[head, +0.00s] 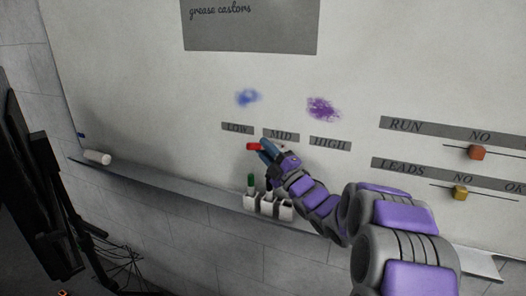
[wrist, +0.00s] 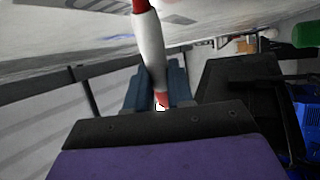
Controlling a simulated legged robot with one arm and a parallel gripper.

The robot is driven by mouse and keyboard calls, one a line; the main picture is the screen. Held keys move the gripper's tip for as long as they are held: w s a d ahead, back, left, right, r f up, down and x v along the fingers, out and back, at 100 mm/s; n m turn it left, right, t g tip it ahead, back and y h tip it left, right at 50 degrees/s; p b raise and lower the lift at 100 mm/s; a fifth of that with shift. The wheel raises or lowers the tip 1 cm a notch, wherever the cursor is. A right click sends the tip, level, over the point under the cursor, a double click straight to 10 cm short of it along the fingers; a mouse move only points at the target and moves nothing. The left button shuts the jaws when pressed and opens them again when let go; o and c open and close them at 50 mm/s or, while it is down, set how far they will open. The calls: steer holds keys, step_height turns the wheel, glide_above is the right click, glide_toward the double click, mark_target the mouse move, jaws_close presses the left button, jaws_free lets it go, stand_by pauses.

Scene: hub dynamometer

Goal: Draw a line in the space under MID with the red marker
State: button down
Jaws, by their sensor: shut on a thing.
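My gripper (head: 265,151) is shut on the red marker (head: 253,147), just below the MID label (head: 281,135) on the whiteboard. In the wrist view the marker (wrist: 151,50) has a white body with red at both ends and stands between the blue-grey fingers (wrist: 160,96). Its far end points toward the board; I cannot tell whether it touches. In the head view its red end shows below the gap between the LOW label (head: 237,128) and MID. My gripper and arm cover part of the space under MID, and I see no red line there.
A holder (head: 267,206) with a green marker (head: 251,182) sits on the ledge (head: 180,181) below my gripper. The HIGH label (head: 330,143) is to the right. A blue smudge (head: 248,97) and a purple smudge (head: 322,108) are above the labels. Sliders (head: 477,152) are farther right.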

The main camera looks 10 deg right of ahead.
steer(key=shift+s+d, duration=0.2)
steer(key=shift+d, duration=0.1)
steer(key=shift+s+d+b, duration=0.35)
steer(key=shift+s+d, duration=0.05)
steer(key=shift+d, duration=0.05)
steer(key=shift+d, duration=0.1)
stand_by(0.3)
steer(key=shift+s+d, duration=0.35)
steer(key=shift+d, duration=0.15)
steer(key=shift+b, duration=0.3)
steer(key=shift+s+d, duration=0.45)
steer(key=shift+d, duration=0.05)
steer(key=shift+b, duration=0.5)
steer(key=shift+w, duration=0.1)
